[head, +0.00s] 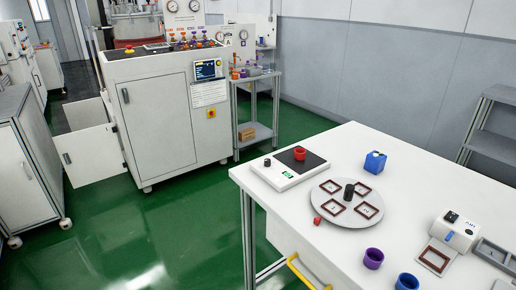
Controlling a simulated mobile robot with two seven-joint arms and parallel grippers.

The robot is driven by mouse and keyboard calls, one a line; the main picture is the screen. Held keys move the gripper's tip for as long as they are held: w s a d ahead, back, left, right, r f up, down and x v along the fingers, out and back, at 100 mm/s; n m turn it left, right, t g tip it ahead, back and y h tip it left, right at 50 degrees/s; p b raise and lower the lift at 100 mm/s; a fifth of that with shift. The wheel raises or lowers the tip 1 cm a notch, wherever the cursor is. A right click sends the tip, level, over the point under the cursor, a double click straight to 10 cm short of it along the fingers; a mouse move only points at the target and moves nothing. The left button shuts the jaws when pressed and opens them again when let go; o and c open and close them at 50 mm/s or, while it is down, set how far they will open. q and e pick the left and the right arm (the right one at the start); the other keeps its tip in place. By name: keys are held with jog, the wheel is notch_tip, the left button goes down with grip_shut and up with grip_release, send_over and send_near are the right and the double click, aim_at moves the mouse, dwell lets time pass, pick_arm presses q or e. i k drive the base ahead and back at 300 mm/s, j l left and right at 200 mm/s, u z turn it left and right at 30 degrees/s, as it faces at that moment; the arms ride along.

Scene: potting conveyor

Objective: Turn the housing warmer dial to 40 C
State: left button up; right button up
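A low white unit (283,177) with a black top plate (312,160) and a small lit green display (288,174) sits on the far left corner of the white table. It looks like the housing warmer, but I cannot read a label. A red ring-shaped part (299,153) stands on its black plate. A small black knob (267,162), which may be the dial, is at its left end; its setting is too small to read. Neither of my grippers is in view.
The white table (405,175) also holds a grey round plate (330,211) with brown frames, a blue block (375,161), purple (373,258) and blue cups (407,281), and a white device (455,230). A white cabinet machine (165,110) has an open door (90,155). Green floor lies between.

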aim_at(267, 162)
jog(key=i+j, duration=0.35)
jog(key=i+j+z, duration=0.15)
jog(key=i+j, duration=0.15)
jog(key=j, duration=0.15)
